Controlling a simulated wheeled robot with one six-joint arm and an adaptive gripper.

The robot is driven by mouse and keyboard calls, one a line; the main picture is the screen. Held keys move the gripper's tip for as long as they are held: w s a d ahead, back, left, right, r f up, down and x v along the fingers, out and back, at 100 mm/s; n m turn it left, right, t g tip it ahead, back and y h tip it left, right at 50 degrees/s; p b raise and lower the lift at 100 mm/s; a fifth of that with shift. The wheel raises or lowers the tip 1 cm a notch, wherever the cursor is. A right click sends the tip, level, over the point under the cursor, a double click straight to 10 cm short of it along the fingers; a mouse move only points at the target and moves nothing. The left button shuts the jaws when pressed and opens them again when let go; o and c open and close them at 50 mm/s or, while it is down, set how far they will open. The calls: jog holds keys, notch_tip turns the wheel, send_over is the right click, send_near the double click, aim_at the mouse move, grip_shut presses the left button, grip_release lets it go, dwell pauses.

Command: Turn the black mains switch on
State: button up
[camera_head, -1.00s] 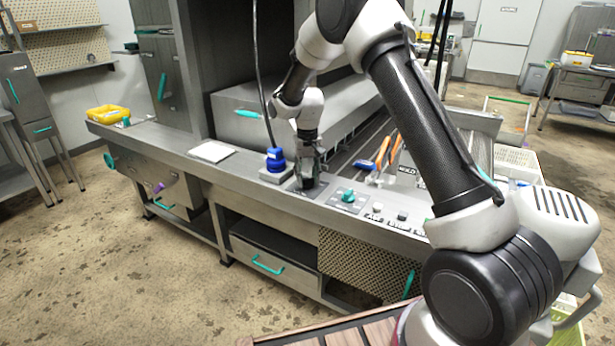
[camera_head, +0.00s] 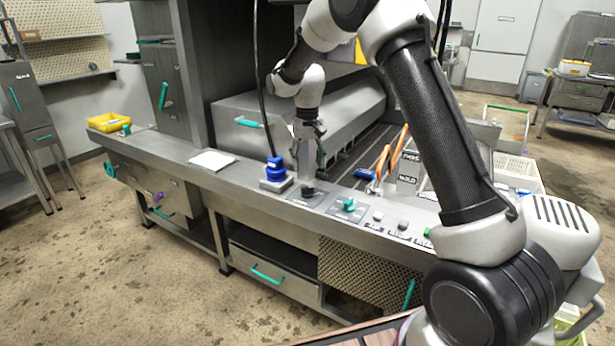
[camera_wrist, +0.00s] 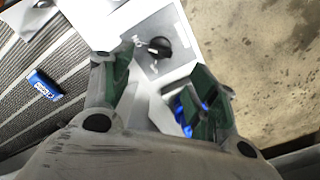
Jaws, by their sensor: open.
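The black mains switch (camera_head: 308,192) is a small round knob on a grey plate set in the steel front ledge of the machine. It also shows in the wrist view (camera_wrist: 160,47), beyond my fingertips, with small white marks beside it. I cannot read which position it is in. My gripper (camera_head: 308,165) points down above the switch, apart from it. In the wrist view my gripper (camera_wrist: 165,68) has its two green-padded fingers spread, with nothing between them.
A blue plug-like knob (camera_head: 275,168) stands just left of the switch, near one finger in the wrist view. A teal knob (camera_head: 348,204) and several push buttons (camera_head: 378,216) are to the right. Orange-handled tools (camera_head: 384,160) lie behind. A white sheet (camera_head: 212,160) lies farther left.

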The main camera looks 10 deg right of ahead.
jog(key=shift+r, duration=1.55)
